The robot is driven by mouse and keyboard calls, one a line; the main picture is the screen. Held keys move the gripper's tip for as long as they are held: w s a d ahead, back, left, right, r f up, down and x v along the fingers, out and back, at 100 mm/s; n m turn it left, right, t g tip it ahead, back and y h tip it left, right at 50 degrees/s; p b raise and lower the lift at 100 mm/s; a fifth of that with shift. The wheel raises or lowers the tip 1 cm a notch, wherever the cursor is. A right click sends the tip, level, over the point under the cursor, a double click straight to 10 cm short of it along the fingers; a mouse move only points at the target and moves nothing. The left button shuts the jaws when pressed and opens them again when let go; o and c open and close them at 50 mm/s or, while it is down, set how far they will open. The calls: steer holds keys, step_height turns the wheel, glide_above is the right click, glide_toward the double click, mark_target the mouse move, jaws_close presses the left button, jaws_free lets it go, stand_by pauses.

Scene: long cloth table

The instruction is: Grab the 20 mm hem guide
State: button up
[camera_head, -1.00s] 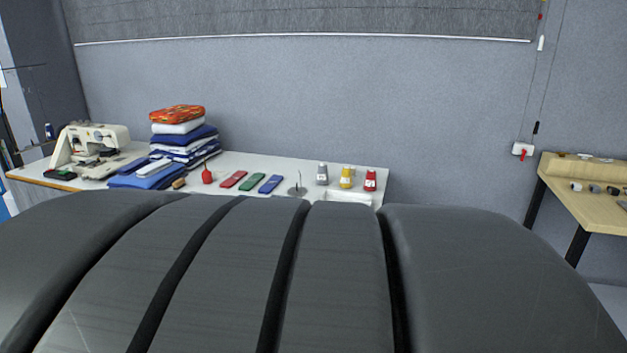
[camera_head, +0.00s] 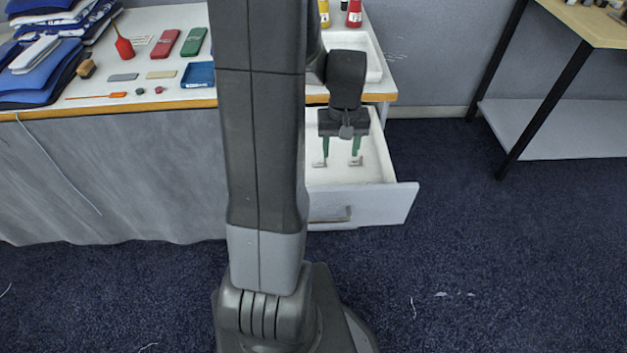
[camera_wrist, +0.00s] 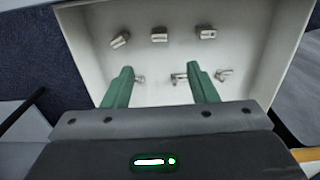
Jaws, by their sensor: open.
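Several small metal pieces lie in an open white drawer (camera_head: 375,170), which also shows in the wrist view (camera_wrist: 88,40). In the wrist view, an upper row has a left piece (camera_wrist: 120,40), a middle piece (camera_wrist: 159,34) and a right piece (camera_wrist: 207,34). A lower row has pieces near my fingers, one of them (camera_wrist: 180,78) between the fingertips in the picture. No size marks are readable, so I cannot tell which is the 20 mm hem guide. My gripper (camera_wrist: 160,69) is open and empty, its green fingers pointing down into the drawer; the head view shows it too (camera_head: 340,152).
The drawer sits under the right end of the cloth table (camera_head: 60,110). A white tray (camera_head: 374,60) and a blue tray (camera_head: 198,75) are on the tabletop. A wooden-topped bench (camera_head: 590,22) stands at right.

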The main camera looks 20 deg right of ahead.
step_height(320, 180, down, 14)
steer(key=shift+b, duration=1.05)
steer(key=c, duration=1.1)
